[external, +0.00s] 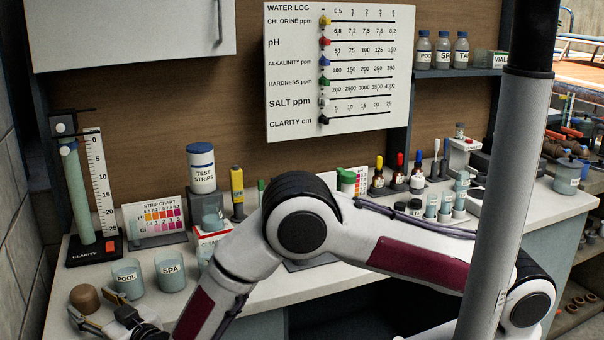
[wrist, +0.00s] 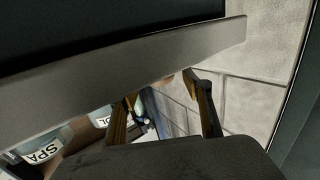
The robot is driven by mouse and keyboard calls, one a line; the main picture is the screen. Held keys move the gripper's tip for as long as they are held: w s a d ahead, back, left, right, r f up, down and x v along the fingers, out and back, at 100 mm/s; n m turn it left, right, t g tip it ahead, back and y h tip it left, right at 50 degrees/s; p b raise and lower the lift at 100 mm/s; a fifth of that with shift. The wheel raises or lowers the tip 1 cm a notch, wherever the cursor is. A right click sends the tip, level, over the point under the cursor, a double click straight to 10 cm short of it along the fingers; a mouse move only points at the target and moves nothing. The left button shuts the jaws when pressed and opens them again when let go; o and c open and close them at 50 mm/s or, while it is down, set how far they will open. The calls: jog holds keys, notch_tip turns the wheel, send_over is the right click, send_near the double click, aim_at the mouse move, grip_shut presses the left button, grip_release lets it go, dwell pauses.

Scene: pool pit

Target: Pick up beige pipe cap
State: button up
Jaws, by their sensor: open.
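A brown-beige rounded piece, which looks like the beige pipe cap (external: 84,298), is at the lower left in the external view, at the left end of the counter. My gripper (external: 96,306) is open right beside it, with the fingertips at its near side. I cannot tell whether they touch it. In the wrist view, the two fingers of my gripper (wrist: 160,88) are spread apart. Only a small beige patch shows near the fingertips there, and a grey bar and dark body hide much of the view.
The POOL beaker (external: 127,278) and SPA beaker (external: 170,272) stand close to the right of my gripper. The clarity gauge (external: 95,245) stands behind. A block wall (external: 25,170) is close on the left. The strip chart (external: 160,217) stands farther back.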

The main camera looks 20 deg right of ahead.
aim_at(91, 301)
jog(key=shift+w, duration=0.1)
jog(key=shift+x, duration=2.5)
jog(key=shift+w+d, duration=0.1)
jog(key=c, duration=0.9)
